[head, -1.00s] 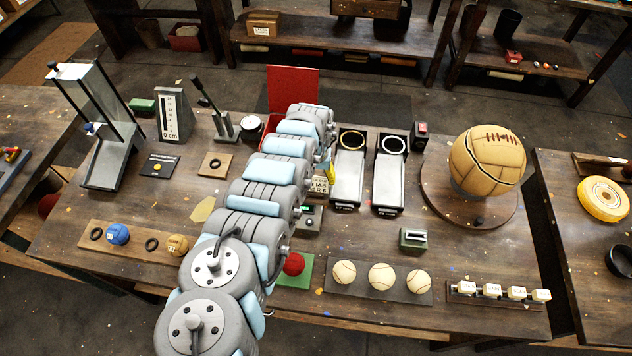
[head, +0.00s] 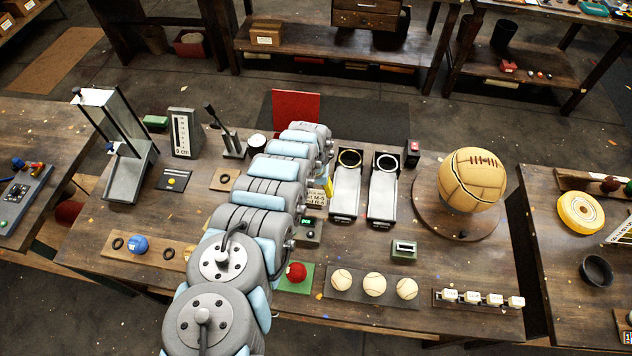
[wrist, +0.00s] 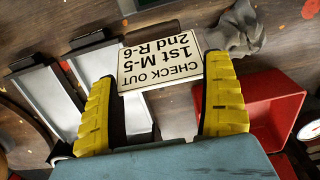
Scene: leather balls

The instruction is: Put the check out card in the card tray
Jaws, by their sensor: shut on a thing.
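The white check out card (wrist: 160,58) is between the two yellow fingers of my gripper (wrist: 165,105) in the wrist view. Its lettering, "CHECK OUT 1st M-5 2nd R-6", reads upside down there. In the head view the card (head: 315,198) shows beside my arm, above the middle of the table, with a yellow bit of my gripper (head: 328,187) by it. My arm hides most of the gripper there. A red open box (wrist: 268,100) lies right of the fingers in the wrist view. I cannot tell which thing is the card tray.
Two metal chutes with rings (head: 346,190) stand right of my gripper. A large leather ball (head: 470,180) sits on a round stand further right. Baseballs (head: 374,284) and a red ball (head: 296,272) lie in front. Crumpled grey stuff (wrist: 236,30) lies near the card in the wrist view.

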